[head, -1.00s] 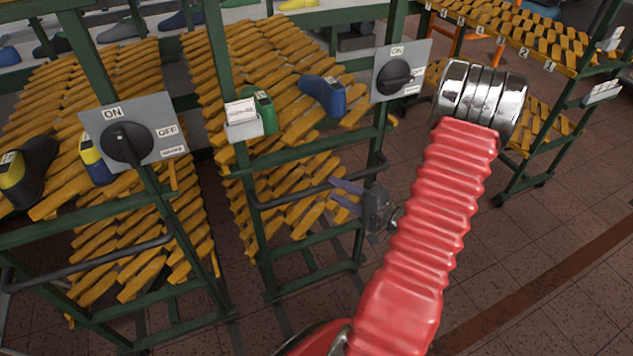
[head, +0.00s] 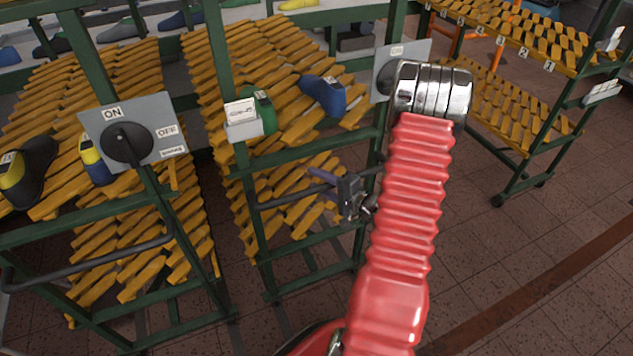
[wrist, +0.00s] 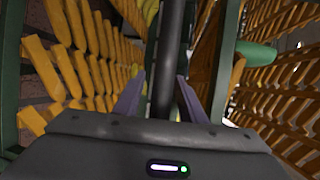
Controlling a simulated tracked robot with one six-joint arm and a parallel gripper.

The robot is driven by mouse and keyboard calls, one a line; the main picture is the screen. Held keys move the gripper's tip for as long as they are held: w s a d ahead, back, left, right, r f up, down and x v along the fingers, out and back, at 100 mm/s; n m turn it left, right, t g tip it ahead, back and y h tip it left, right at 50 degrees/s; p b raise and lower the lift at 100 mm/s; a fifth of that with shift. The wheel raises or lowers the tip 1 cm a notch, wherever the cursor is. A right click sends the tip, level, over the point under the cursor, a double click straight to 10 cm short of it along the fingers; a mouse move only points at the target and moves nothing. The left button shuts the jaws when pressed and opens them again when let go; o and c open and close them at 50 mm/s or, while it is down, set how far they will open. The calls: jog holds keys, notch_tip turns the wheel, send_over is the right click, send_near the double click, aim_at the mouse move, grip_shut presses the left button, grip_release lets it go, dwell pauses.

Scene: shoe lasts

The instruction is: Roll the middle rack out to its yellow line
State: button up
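The middle rack (head: 297,152) has a green frame with rows of orange-yellow pegs. Its dark handle bar (head: 283,199) crosses the front below the upper green rail. My gripper (head: 318,188) is at the right half of this bar, with its purple fingers pointing left. In the wrist view the fingers (wrist: 160,100) are apart and a dark bar (wrist: 171,60) runs up between them, closer to the right finger; contact cannot be told. No yellow line can be made out on the floor in view.
A left rack (head: 60,228) with an ON/OFF switch box (head: 128,135) stands beside the middle one. Another switch box (head: 386,70) is partly behind my red arm. A numbered rack (head: 560,80) stands at the right. Tiled floor (head: 500,255) is clear at the front right.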

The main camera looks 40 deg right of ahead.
jog(key=shift+c, duration=0.2)
grip_shut()
